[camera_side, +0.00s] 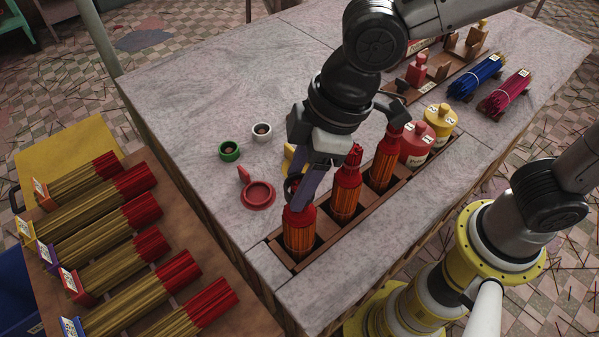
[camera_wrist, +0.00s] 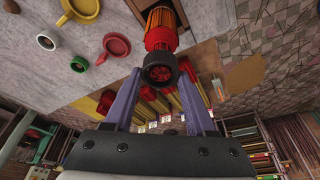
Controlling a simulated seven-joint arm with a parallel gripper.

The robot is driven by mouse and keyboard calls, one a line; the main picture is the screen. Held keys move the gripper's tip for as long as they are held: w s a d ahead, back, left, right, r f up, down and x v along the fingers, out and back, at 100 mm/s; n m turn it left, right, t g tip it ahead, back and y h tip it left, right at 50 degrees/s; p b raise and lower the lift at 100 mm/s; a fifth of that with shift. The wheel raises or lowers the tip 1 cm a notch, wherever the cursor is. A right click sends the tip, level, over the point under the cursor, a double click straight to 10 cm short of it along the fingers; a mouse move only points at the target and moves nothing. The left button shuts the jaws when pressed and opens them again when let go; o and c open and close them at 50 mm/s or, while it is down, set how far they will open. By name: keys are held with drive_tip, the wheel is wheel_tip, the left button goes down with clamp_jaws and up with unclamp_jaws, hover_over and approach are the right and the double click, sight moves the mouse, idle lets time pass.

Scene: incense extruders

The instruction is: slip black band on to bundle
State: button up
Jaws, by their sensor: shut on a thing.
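The black band (camera_wrist: 160,68) is between my fingertips at the top end of a bundle. Red stick ends show through its opening in the wrist view. The bundle (camera_side: 300,238) is orange-red and stands upright in the nearest slot of the wooden rack (camera_side: 278,252); it also shows in the wrist view (camera_wrist: 162,36). My gripper (camera_side: 300,197) is above and at the top of this bundle, its two purple-grey fingers shut on the band; it also shows in the wrist view (camera_wrist: 161,68). How far the band sits down over the bundle is hard to tell.
Two more orange-red bundles (camera_side: 346,184) (camera_side: 384,160) stand close behind in the rack. A green ring (camera_side: 229,151), a white ring (camera_side: 262,131) and a red dish (camera_side: 257,194) lie left. Red (camera_side: 416,146) and yellow (camera_side: 440,121) numbered pots stand at right.

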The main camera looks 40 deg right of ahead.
drive_tip(key=o, duration=0.9)
drive_tip(key=shift+r, duration=3.5)
